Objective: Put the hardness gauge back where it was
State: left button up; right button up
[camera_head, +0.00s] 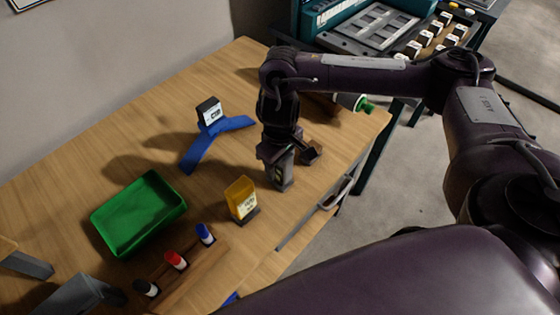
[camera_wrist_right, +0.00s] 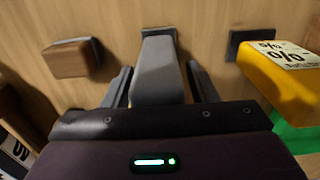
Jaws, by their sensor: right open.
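A grey upright device (camera_head: 283,172), which looks like the hardness gauge, stands on a small dark base on the wooden table. It also shows in the right wrist view (camera_wrist_right: 159,72), rising from a dark plate. My right gripper (camera_head: 277,163) is above and around it. In the wrist view the two fingers of this gripper (camera_wrist_right: 161,84) are open, one on each side of the grey device; I cannot tell whether they touch it.
A yellow labelled holder (camera_head: 241,196) stands close by, left of the right gripper. A brown block (camera_head: 311,151) lies on its other side.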

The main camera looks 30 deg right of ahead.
notch_tip(320, 180, up, 11)
jog(key=p, duration=0.3)
jog(key=shift+r, duration=0.1)
jog(key=shift+r+p, duration=0.3)
jog(key=shift+r, duration=0.25)
